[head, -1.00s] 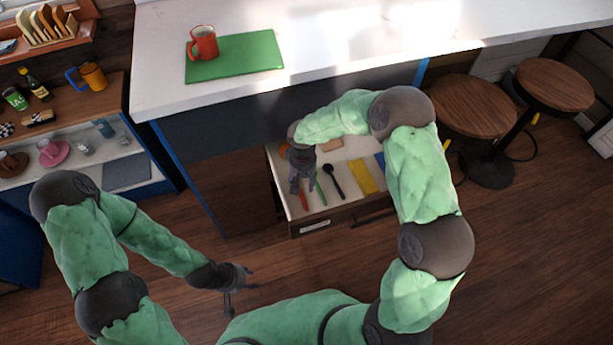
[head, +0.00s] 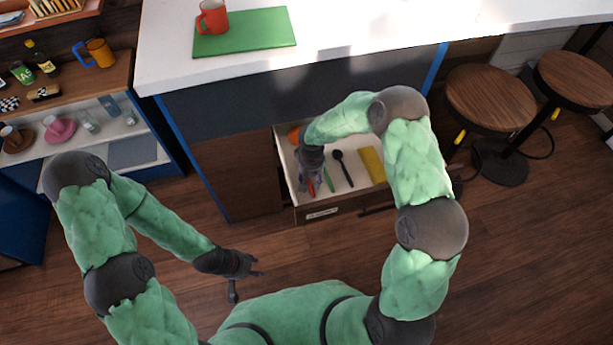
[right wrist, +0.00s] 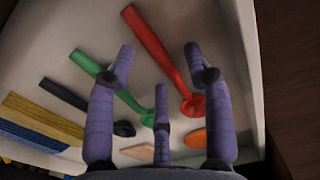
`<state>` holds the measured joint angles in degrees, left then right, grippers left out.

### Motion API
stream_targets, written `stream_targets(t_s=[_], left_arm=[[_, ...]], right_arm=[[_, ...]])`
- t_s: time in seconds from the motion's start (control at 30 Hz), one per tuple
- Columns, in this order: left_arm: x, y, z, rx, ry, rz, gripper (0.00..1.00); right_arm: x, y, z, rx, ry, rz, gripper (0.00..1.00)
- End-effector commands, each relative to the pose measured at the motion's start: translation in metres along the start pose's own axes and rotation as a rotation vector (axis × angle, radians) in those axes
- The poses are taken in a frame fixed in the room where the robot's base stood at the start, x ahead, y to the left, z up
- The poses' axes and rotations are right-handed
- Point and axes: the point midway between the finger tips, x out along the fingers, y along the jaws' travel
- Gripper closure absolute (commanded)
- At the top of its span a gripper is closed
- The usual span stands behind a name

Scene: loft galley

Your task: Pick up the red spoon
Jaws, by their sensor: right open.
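The red spoon (right wrist: 160,50) lies in an open drawer (head: 325,211), its bowl (right wrist: 193,106) toward my gripper and its handle pointing away in the right wrist view. In the head view only a bit of its red handle (head: 311,185) shows beside my right gripper. My right gripper (right wrist: 160,62) is open and empty over the drawer, with the spoon between its spread fingers in the picture; the height gap is hard to tell. My left gripper (head: 246,277) hangs over the floor, away from the drawer; whether its fingers are open is unclear.
Beside the red spoon lie a green utensil (right wrist: 110,82), a black spoon (right wrist: 85,106) and a yellow item (right wrist: 42,120). An orange round thing (right wrist: 196,138) is near its bowl. The drawer's side wall (right wrist: 246,70) is close on the right. The countertop (head: 370,30) overhangs behind.

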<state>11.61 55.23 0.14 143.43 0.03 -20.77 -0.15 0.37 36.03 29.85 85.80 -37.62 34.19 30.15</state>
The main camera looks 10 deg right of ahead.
Motion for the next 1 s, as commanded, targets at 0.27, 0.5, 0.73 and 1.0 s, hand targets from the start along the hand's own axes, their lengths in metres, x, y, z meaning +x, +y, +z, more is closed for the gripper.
stream_targets(t_s=[0.27,0.5,0.73,1.0], left_arm=[[0.002,-0.001,0.000,0.000,0.000,0.000,0.60],[0.002,-0.001,0.000,0.000,0.000,0.000,0.60],[0.002,-0.001,0.000,0.000,0.000,0.000,0.60],[-0.005,0.002,0.000,0.000,0.000,0.000,0.60]], right_arm=[[0.006,0.000,-0.001,0.001,0.003,0.000,0.48],[0.006,0.000,-0.001,0.001,0.002,0.000,0.99],[0.006,0.000,-0.001,0.001,0.002,0.000,1.00],[-0.012,0.000,-0.001,0.001,0.003,0.000,1.00]])
